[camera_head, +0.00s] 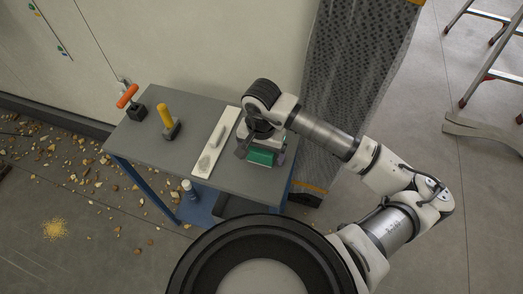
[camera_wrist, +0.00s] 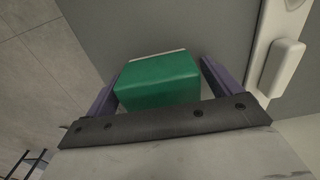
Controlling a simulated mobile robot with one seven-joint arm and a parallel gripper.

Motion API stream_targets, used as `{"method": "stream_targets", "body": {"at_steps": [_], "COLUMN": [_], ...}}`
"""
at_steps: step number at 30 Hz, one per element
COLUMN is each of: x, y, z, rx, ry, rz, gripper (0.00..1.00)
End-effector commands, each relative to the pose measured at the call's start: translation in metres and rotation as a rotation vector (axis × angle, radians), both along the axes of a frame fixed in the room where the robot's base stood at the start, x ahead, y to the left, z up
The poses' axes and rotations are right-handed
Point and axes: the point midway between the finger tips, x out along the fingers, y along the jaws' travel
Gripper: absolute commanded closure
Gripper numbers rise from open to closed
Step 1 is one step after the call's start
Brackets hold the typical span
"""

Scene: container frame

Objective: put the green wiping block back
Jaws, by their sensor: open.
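The green wiping block (camera_head: 262,156) sits at the right end of the grey cart top (camera_head: 226,178), below my gripper (camera_head: 261,152). In the wrist view the green block (camera_wrist: 158,80) lies between the two purple fingers of my gripper (camera_wrist: 160,86). The fingers are open, one on each side, with a small gap visible at the right. A thin pale edge shows along the block's far side. My wrist hides part of the block from above in the head view, and its underside is hidden.
A white board with a raised handle (camera_head: 218,136) lies left of the block. Yellow-handled (camera_head: 166,117) and orange-handled (camera_head: 127,96) tools stand farther left. A bottle (camera_head: 187,187) is below the cart top. Rubble litters the left floor; a ladder (camera_head: 489,75) stands right.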

Motion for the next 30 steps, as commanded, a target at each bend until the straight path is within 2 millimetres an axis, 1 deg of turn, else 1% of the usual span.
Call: {"method": "stream_targets", "body": {"at_steps": [5, 8, 11, 18, 21, 25, 30], "x": [0.0, 0.001, 0.001, 0.0, 0.0, 0.0, -0.001], "y": [0.0, 0.0, 0.0, 0.0, 0.0, 0.0, 0.0], "z": [0.002, 0.012, 0.03, 0.082, 0.099, 0.114, 0.121], "rx": [0.0, -0.002, -0.005, -0.003, -0.002, -0.002, -0.001], "ry": [-0.001, -0.003, -0.005, -0.003, -0.003, 0.0, 0.0], "rz": [0.0, 0.0, 0.003, 0.001, 0.0, 0.0, 0.001], "gripper": [0.1, 0.1, 0.1, 0.1, 0.1, 0.1, 0.1]}}
